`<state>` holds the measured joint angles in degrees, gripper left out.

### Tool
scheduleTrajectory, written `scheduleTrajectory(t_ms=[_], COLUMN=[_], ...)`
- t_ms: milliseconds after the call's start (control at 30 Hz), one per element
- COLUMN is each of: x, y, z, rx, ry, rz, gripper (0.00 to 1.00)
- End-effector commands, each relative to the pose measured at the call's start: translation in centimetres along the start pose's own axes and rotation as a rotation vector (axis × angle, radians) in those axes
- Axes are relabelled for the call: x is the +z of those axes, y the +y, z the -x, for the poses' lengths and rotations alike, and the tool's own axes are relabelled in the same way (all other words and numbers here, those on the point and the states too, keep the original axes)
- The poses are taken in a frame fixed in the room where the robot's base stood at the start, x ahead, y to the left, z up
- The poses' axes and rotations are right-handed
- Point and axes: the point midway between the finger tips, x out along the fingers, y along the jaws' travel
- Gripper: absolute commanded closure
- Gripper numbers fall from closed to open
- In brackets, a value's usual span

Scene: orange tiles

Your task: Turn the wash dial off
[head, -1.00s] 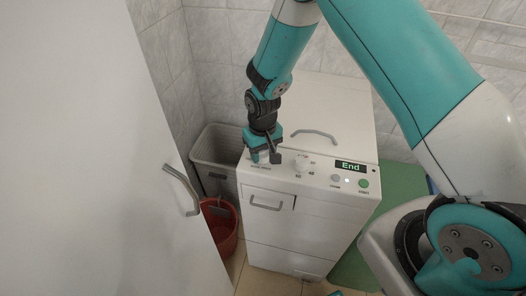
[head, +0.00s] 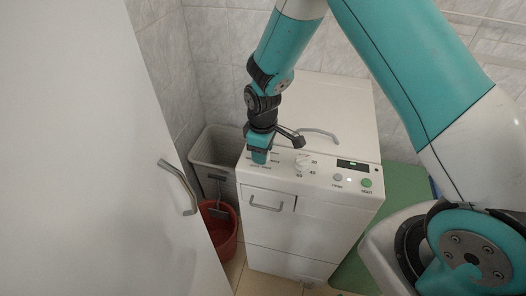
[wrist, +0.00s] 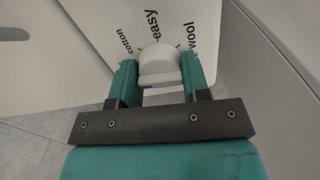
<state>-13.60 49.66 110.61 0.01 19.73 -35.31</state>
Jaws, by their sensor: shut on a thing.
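The wash dial (wrist: 158,64) is a white knob on the washer's top panel, with cotton, easy and wool printed around it. In the wrist view my gripper (wrist: 158,84) has one teal finger on each side of it and is shut on it. In the head view my gripper (head: 259,157) points down at the left end of the panel and hides the dial. The white washing machine (head: 310,235) stands upright. Its small black display (head: 353,164) shows only a short faint green mark.
A second white dial (head: 302,163), a grey button (head: 337,177) and a green start button (head: 366,183) lie to the right. A white door (head: 90,160), a pale basket (head: 208,158) and a red bucket (head: 222,230) are at the left.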

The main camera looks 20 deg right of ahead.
Motion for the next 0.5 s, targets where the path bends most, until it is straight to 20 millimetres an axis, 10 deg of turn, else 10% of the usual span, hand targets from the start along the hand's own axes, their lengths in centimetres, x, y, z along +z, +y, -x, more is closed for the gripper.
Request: scheduleTrajectory(t_ms=[500], x=[0.0], y=[0.01], z=[0.08], rx=[0.0], ry=[0.0], rz=[0.106], gripper=[0.81])
